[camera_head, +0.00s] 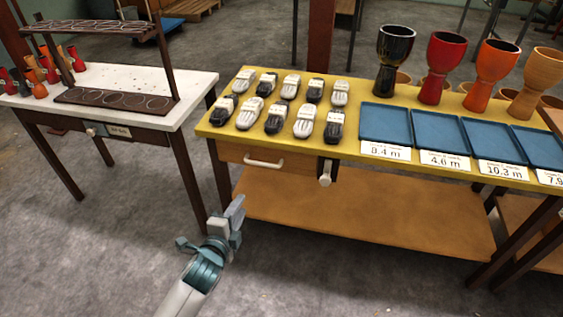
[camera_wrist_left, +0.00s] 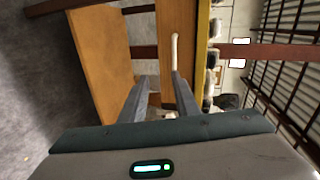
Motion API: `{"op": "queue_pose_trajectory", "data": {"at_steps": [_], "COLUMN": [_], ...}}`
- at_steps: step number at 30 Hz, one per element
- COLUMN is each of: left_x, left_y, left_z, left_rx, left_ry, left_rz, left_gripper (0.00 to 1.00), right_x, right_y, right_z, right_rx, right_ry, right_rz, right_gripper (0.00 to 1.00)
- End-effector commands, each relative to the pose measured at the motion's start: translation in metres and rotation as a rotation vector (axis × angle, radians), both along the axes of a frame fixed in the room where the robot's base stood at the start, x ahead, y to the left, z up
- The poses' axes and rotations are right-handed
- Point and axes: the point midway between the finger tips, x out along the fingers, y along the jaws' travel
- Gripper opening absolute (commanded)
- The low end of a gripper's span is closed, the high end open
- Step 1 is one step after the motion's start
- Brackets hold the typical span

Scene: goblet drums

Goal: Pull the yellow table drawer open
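The yellow table (camera_head: 225,125) stands in the middle and right of the head view. Its wooden drawer (camera_head: 290,180) sits under the top at the left end, looks closed, and has a white bar handle (camera_head: 264,162). In the left wrist view the drawer front (camera_wrist_left: 165,35) and its pale handle (camera_wrist_left: 174,50) lie just ahead of the fingers. My left gripper (camera_head: 234,208) is in front of and below the handle, apart from it. Its two fingers (camera_wrist_left: 160,82) are spread with nothing between them. My right gripper is out of view.
A light knob-like object (camera_head: 325,176) hangs at the front edge, right of the drawer. Pale and dark items, blue trays (camera_head: 385,124) and goblet drums (camera_head: 441,68) stand on top. A lower shelf (camera_head: 370,215) is below. A white table (camera_head: 190,84) stands left; floor between is clear.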

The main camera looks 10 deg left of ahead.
Motion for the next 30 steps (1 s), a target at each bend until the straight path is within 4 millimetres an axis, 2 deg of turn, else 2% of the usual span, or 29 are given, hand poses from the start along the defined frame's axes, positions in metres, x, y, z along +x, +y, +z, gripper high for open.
{"op": "queue_pose_trajectory", "data": {"at_steps": [3, 6, 20, 26, 30], "left_x": [0.004, 0.004, 0.01, 0.029, 0.049], "left_y": [0.001, 0.001, 0.001, 0.0, -0.001], "left_z": [0.02, 0.026, 0.025, 0.021, 0.016], "left_rx": [0.062, 0.079, 0.076, 0.077, 0.076], "left_ry": [-0.044, -0.056, -0.055, -0.055, -0.054], "left_rz": [-0.013, -0.017, -0.017, -0.016, -0.015], "left_gripper": [0.28, 0.28, 0.28, 0.28, 0.28], "right_x": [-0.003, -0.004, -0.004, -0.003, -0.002], "right_y": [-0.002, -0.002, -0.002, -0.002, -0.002], "right_z": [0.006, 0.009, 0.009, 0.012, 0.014], "right_rx": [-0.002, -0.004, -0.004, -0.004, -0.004], "right_ry": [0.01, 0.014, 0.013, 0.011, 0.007], "right_rz": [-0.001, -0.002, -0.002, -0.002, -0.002], "right_gripper": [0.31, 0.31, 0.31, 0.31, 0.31]}}
